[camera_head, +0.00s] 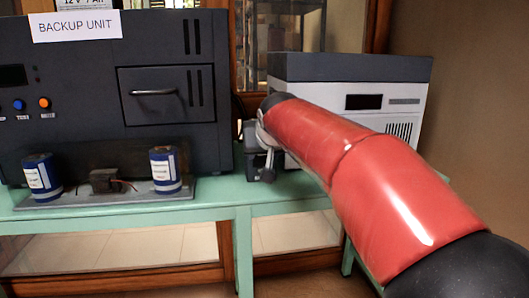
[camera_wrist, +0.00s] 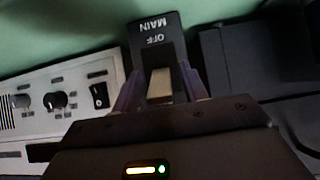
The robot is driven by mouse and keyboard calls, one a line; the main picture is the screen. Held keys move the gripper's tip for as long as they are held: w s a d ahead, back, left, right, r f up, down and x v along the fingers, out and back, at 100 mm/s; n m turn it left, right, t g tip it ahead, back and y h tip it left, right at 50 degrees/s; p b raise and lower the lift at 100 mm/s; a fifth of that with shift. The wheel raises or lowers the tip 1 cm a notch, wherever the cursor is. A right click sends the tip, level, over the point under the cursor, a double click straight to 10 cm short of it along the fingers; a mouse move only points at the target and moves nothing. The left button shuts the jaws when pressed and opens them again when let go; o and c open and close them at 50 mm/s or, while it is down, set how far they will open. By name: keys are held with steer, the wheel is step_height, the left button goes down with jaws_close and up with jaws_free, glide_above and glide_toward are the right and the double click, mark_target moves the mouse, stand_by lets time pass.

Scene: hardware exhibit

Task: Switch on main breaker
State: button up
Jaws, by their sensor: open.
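The main breaker (camera_wrist: 153,35) shows in the wrist view as a dark plate with "MAIN" and "OFF" printed upside down. Its pale lever (camera_wrist: 160,85) stands out below the lettering. My gripper (camera_wrist: 160,74) is open, with one purple finger on each side of the lever. I cannot tell whether either finger touches it. In the head view, my red arm reaches to the gap between the two units, and my gripper (camera_head: 263,157) is small there. I cannot make out the breaker lever in that view.
A dark backup unit (camera_head: 60,80) stands left on the green table (camera_head: 243,225), with two blue cylinders on a plate before it. A white and grey unit (camera_head: 345,68) stands right. The wrist view shows a white panel (camera_wrist: 70,118) with knobs and a rocker switch close by.

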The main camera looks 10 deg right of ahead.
steer(key=v, duration=0.7)
steer(key=shift+s+r, duration=0.25)
steer(key=shift+s, duration=0.1)
steer(key=s+d+f+g, duration=0.2)
steer(key=s+f, duration=1)
steer(key=s, duration=0.1)
steer(key=s+d+f+g, duration=0.2)
steer(key=s+d+f, duration=0.1)
steer(key=s+f, duration=0.9)
steer(key=shift+s+d+f+g, duration=0.3)
steer(key=shift+s+d+g, duration=0.1)
steer(key=shift+s, duration=0.85)
